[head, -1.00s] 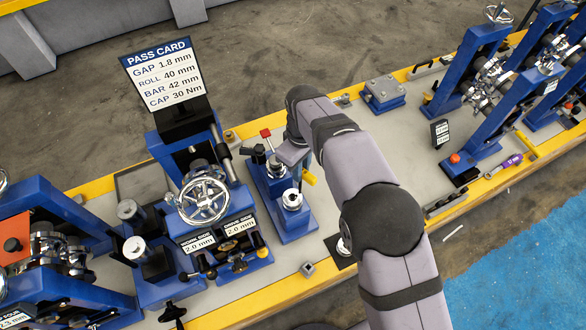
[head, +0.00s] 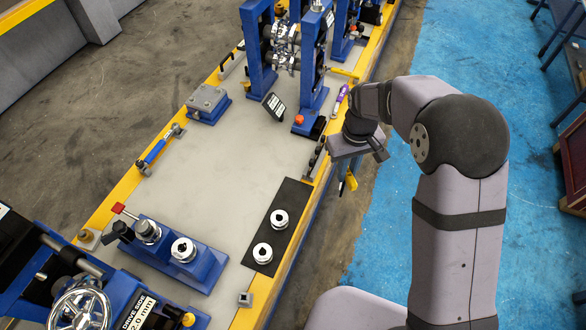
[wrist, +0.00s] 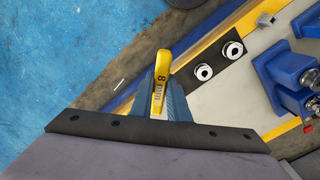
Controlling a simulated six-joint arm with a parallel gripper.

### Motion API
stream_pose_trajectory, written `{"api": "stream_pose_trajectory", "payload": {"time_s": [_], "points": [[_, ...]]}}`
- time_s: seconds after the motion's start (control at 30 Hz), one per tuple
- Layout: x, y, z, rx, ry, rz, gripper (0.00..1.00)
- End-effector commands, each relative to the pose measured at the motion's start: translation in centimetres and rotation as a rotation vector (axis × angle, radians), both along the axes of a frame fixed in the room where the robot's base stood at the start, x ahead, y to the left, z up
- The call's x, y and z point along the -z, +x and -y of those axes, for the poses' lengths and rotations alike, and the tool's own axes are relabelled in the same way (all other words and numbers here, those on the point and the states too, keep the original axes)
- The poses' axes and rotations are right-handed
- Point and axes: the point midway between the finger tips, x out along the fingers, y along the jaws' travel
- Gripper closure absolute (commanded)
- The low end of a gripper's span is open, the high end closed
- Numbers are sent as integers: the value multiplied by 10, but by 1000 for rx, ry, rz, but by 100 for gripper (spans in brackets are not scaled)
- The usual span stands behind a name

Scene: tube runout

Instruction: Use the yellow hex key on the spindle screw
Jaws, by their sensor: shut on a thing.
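My gripper (head: 346,180) is shut on the yellow hex key (wrist: 160,82), which is marked "8 mm". In the wrist view the key stands out between the two blue fingers, with its bent end up. In the head view the gripper hangs just outside the bench's front edge, apart from the bench fixtures. A blue fixture (head: 208,270) with two chrome spindle tops stands at the lower left, well away from the gripper. I cannot tell which screw is the spindle screw.
A black mat (head: 290,193) carries two silver collars (head: 279,219). Blue roll stands (head: 258,50) rise at the back. A purple-handled tool (head: 341,98) lies on the yellow edge. A blue-handled tool (head: 156,150) lies at the far edge. The bench middle is clear.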

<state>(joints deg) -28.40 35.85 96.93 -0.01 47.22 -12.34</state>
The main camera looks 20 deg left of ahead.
Motion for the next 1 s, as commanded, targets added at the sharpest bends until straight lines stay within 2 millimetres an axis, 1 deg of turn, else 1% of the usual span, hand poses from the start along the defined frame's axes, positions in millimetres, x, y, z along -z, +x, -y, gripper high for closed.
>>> {"api": "stream_pose_trajectory", "payload": {"time_s": [0.03, 0.1, 0.3, 0.4, 0.43, 0.57, 0.67, 0.77, 0.87, 0.97, 1.0], "points": [[3, 3, 19, 50, 1, 1, 100], [5, 5, 39, 102, 1, 1, 100], [9, 5, 84, 199, 1, 1, 100], [11, 3, 104, 205, 1, 1, 100], [11, 3, 106, 188, 0, 2, 100], [10, 4, 102, 86, 0, 2, 100], [9, 4, 92, -12, 1, 1, 100], [7, 5, 77, -129, 0, 2, 100], [5, 6, 57, -273, 1, 2, 100], [2, 4, 29, -456, 1, 1, 100], [0, 2, 15, -545, 1, 3, 100]]}}
